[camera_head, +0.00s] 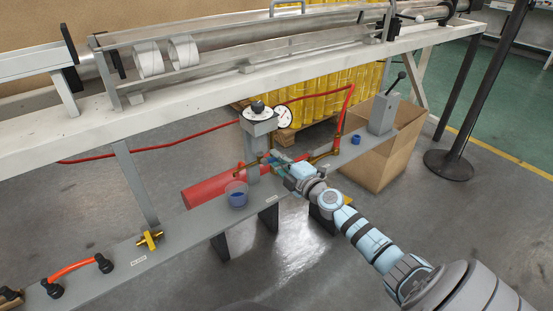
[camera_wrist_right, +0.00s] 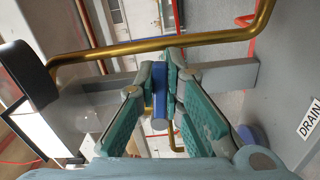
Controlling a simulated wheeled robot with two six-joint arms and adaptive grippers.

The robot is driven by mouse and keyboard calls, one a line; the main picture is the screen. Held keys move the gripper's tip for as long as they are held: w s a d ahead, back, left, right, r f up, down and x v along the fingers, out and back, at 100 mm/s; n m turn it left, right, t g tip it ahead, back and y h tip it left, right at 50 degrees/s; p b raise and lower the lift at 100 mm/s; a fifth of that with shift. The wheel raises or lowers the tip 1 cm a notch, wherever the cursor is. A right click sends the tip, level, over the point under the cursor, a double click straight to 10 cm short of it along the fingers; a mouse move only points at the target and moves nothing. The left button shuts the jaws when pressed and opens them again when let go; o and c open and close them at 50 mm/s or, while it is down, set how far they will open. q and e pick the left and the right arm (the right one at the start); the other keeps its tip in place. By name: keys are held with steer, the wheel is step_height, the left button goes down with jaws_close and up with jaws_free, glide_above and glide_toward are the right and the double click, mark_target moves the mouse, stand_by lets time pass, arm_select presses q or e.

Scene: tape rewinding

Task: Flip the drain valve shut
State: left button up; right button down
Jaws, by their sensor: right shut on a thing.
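The drain valve's blue lever (camera_wrist_right: 160,98) shows in the wrist view, between the teal fingers of my right gripper (camera_wrist_right: 168,68). The fingers are shut on it. A brass pipe (camera_wrist_right: 215,38) runs across just beyond the fingertips, and the white DRAIN label (camera_wrist_right: 311,120) is on the grey surface at right. In the head view my right gripper (camera_head: 272,159) is at the brass pipework beside the gauge post, above the grey shelf (camera_head: 195,222). There the fingers hide most of the valve. My left gripper is out of view.
A round gauge (camera_head: 283,117) and a black knob (camera_head: 257,107) top the grey post. A red cylinder (camera_head: 212,190) and cardboard box (camera_head: 382,160) lie behind.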

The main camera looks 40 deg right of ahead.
steer(key=shift+r+n+p, duration=0.3)
steer(key=shift+n+p, duration=0.05)
steer(key=shift+n, duration=0.45)
steer(key=c, duration=1.7)
jaws_free()
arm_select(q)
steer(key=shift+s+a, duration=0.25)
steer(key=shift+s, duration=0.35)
arm_select(e)
steer(key=shift+s, duration=0.25)
steer(key=s, duration=1.1)
steer(key=shift+s+a, duration=0.1)
steer(key=shift+s, duration=0.15)
